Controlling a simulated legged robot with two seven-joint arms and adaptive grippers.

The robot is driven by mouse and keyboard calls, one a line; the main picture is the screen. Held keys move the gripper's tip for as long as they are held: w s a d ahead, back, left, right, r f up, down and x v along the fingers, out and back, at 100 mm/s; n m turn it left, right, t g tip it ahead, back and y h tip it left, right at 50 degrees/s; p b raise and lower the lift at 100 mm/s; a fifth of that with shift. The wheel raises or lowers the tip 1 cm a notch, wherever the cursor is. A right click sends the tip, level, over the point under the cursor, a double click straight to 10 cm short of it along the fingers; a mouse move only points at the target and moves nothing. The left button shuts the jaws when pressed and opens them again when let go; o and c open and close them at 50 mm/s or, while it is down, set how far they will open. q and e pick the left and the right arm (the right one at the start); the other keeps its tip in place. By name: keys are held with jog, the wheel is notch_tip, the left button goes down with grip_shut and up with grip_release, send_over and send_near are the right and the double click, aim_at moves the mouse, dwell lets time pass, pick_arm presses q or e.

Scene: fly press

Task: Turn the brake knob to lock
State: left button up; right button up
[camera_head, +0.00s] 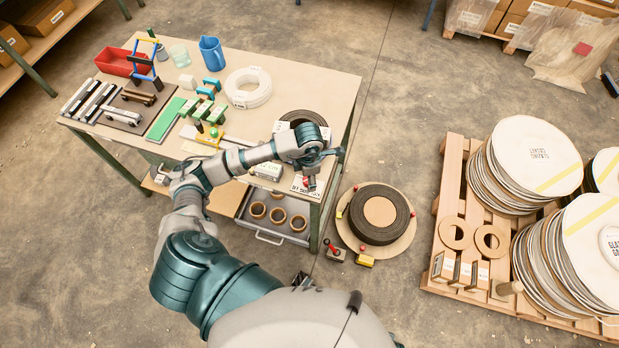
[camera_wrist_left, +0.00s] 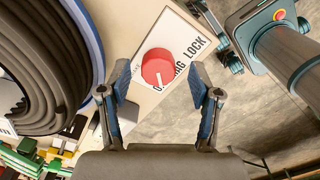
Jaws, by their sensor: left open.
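The red brake knob (camera_wrist_left: 158,66) sits on a white label plate (camera_wrist_left: 178,42) with black lettering; "LOCK" is readable and the rest is partly covered by the knob. A pale mark on the knob points down in the left wrist view, away from the word LOCK. My left gripper (camera_wrist_left: 159,80) is open, with one finger on each side of the knob. I cannot tell whether the fingers touch it. In the head view my left gripper (camera_head: 316,163) is above the table's right front corner, where the knob (camera_head: 308,182) shows below it. My right gripper is not seen.
A dark coil (camera_wrist_left: 45,60) lies close beside the plate. The workbench (camera_head: 315,87) holds a white ring (camera_head: 248,87), a blue jug (camera_head: 211,52) and green parts. A dark roll (camera_head: 380,214) lies on the floor to the right, near a loaded pallet (camera_head: 452,175).

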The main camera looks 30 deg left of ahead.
pick_arm(q)
jog(key=shift+a+f, duration=0.1)
jog(key=shift+f, duration=0.3)
jog(key=shift+a+f, duration=0.25)
jog(key=shift+d+r, duration=0.1)
jog(key=shift+d, duration=0.15)
jog(key=c, duration=1.1)
jog(key=shift+c, duration=0.2)
